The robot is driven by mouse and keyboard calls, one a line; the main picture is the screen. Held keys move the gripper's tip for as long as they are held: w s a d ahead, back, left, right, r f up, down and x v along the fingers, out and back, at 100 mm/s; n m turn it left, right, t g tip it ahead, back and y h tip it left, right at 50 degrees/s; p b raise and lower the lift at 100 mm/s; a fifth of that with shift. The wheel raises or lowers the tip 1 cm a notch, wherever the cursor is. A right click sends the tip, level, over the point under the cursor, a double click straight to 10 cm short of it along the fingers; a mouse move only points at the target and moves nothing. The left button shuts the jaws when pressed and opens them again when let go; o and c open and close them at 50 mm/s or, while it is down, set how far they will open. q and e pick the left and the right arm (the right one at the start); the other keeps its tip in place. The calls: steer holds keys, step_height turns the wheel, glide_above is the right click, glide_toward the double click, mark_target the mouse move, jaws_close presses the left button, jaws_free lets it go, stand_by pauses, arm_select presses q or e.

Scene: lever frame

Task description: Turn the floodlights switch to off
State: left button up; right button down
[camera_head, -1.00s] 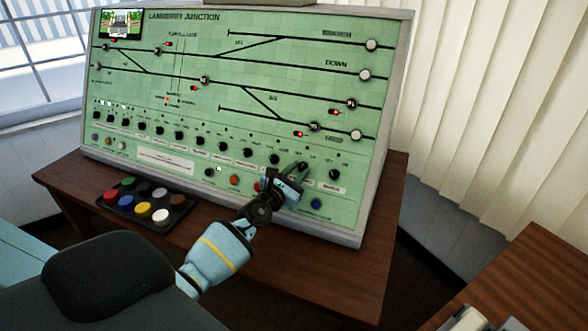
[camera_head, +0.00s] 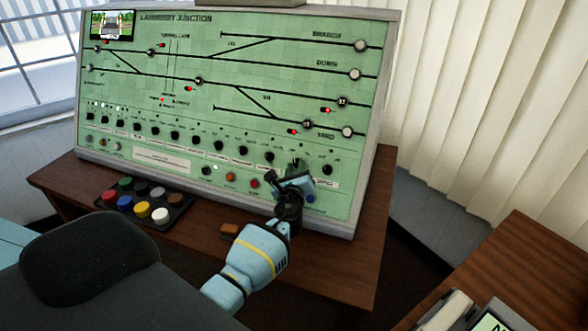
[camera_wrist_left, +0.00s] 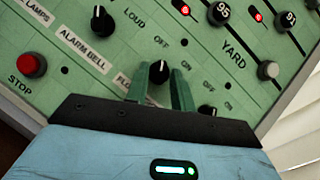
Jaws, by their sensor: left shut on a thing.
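The green signal panel (camera_head: 215,110) stands on the wooden desk. My left gripper (camera_head: 297,170) is at the lower right of its row of black knobs. In the left wrist view, the two green fingers of my left gripper (camera_wrist_left: 160,80) are shut on a black knob (camera_wrist_left: 158,69). The knob's white mark is near its top, on the side of the "OFF" label; "ON" is to its right. The label below is mostly hidden by the left finger, with only its first letters showing, and seems to be the floodlights one. My right gripper is out of view.
The alarm bell knob (camera_wrist_left: 103,19) is to the left of the held knob, and another black knob (camera_wrist_left: 207,110) is close on the right. A red stop button (camera_wrist_left: 33,65) is farther left. A tray of coloured buttons (camera_head: 118,199) lies on the desk.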

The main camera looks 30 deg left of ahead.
arm_select(q)
steer(key=shift+r+n+g+y, duration=0.15)
steer(key=shift+n+g+y, duration=0.15)
steer(key=shift+n, duration=0.5)
jaws_close()
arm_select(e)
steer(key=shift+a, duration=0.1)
arm_select(q)
steer(key=o, duration=0.7)
jaws_free()
steer(key=shift+w, duration=0.1)
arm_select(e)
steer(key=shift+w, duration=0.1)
arm_select(q)
steer(key=shift+s+d, duration=0.35)
steer(key=shift+s, duration=0.15)
steer(key=p+v, duration=0.1)
steer(key=v, duration=0.5)
steer(key=shift+s+d, duration=0.15)
steer(key=shift+s, duration=0.1)
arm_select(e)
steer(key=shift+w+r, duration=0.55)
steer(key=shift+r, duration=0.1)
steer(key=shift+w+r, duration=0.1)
